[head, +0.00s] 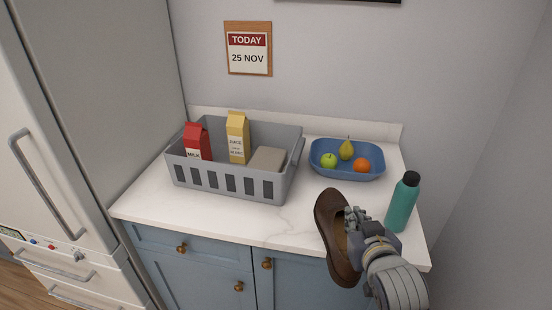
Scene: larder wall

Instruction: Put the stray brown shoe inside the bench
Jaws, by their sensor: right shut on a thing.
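The brown shoe (329,227) hangs in front of the counter's front edge, toe up in the picture. My right gripper (352,232) is shut on the shoe's right side, and its fingers cover part of the shoe's opening. My left gripper is not in the head view. No bench shows in this view.
A white counter (262,221) carries a grey basket (222,183) with cartons, a blue tray (334,173) of fruit and a teal bottle (402,205) close to my right gripper. Blue cabinets (195,262) are below. A fridge (100,110) stands at left.

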